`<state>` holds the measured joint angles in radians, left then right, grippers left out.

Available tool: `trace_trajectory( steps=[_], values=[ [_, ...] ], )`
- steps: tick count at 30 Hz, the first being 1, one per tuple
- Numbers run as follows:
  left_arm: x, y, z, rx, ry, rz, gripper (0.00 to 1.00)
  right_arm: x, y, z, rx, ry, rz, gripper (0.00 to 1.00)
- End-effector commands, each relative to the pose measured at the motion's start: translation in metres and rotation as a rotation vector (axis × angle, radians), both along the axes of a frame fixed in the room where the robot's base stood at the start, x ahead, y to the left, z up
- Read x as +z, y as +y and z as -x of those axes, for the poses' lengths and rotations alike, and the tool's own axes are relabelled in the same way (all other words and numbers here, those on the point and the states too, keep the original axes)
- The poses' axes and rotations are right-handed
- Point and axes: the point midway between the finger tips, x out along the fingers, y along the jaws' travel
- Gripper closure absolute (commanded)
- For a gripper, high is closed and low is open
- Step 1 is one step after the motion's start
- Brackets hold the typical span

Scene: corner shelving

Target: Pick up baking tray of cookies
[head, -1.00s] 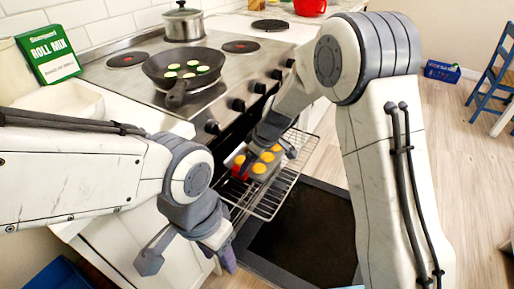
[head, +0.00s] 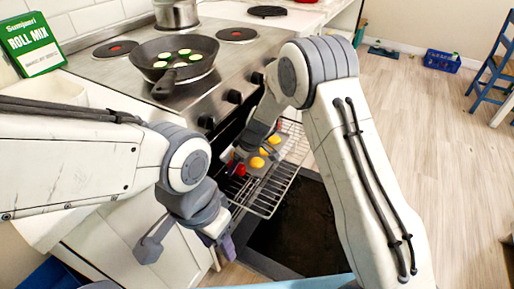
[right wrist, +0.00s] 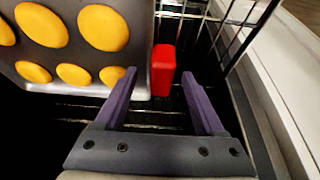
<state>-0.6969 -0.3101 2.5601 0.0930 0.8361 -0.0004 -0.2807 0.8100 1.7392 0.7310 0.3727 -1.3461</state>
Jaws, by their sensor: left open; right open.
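The grey baking tray (head: 273,158) with round yellow-orange cookies lies on the pulled-out oven rack (head: 268,197). My right arm hides part of it in the head view. In the right wrist view the tray (right wrist: 146,65) fills the upper left. A red block (right wrist: 162,70) is at its edge, seen between the fingers of my open right gripper (right wrist: 159,82); I cannot tell whether they reach around it. The red piece also shows in the head view (head: 238,168). My left gripper (head: 188,246) is open and empty, in front of the cabinet, left of the rack.
The open oven door (head: 300,235) lies below the rack. A pan (head: 175,60) with vegetable slices and a pot (head: 176,14) stand on the stove (head: 125,72). A green Roll Mix box (head: 32,45) is at the left.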

Motion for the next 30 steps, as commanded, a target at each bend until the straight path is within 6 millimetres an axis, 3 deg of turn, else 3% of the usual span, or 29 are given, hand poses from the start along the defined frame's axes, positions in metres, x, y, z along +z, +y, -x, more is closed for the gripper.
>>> trace_trajectory(
  steps=[10, 15, 16, 30],
  values=[
    [-0.0016, -0.0001, -0.0001, 0.000, 0.000, 0.000, 0.50, -0.0086, 0.0022, -0.0021, 0.000, -0.001, 0.000, 0.29],
    [-0.0016, -0.0001, -0.0001, 0.000, 0.000, 0.000, 0.50, -0.0086, 0.0017, -0.0020, -0.001, -0.001, -0.001, 0.94],
    [-0.0016, -0.0001, -0.0001, 0.000, 0.000, 0.000, 0.50, -0.0086, 0.0017, -0.0020, -0.001, -0.001, -0.001, 1.00],
    [-0.0016, -0.0001, -0.0001, 0.000, 0.000, 0.000, 0.50, -0.0086, 0.0015, -0.0019, -0.002, 0.000, 0.000, 1.00]
  ],
)
